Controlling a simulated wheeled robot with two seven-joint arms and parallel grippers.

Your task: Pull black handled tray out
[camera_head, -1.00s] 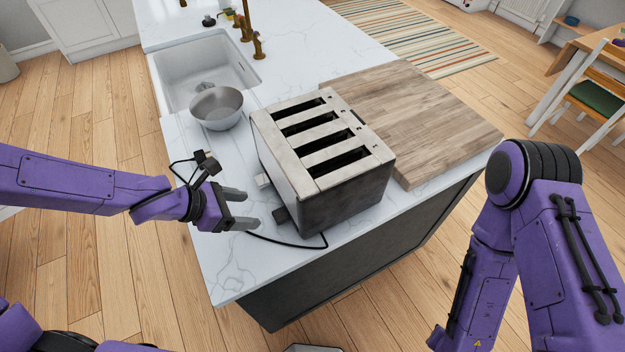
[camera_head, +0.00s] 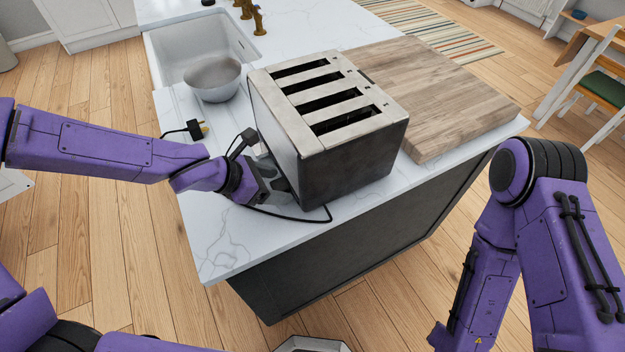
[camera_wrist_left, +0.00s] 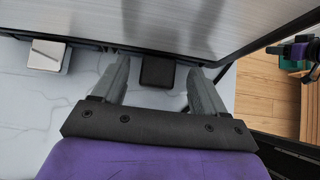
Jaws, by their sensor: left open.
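A large four-slot toaster (camera_head: 325,115) with a pale metal top and dark sides stands near the counter's front corner. In the left wrist view its brushed metal side (camera_wrist_left: 170,22) fills the top. A black handle (camera_wrist_left: 157,71) sticks out low on that side, and a silver handle (camera_wrist_left: 46,55) sits left of it. My left gripper (camera_head: 280,180) is at the toaster's left side. In the left wrist view its open fingers (camera_wrist_left: 157,85) stand on either side of the black handle, with gaps visible. My right arm is at the right; its gripper is out of view.
A wooden board (camera_head: 440,95) lies right of the toaster. A metal bowl (camera_head: 212,78) stands by the white sink (camera_head: 200,45). A black cord (camera_head: 300,217) and plug (camera_head: 193,129) lie on the white counter (camera_head: 215,235), whose front edge is close.

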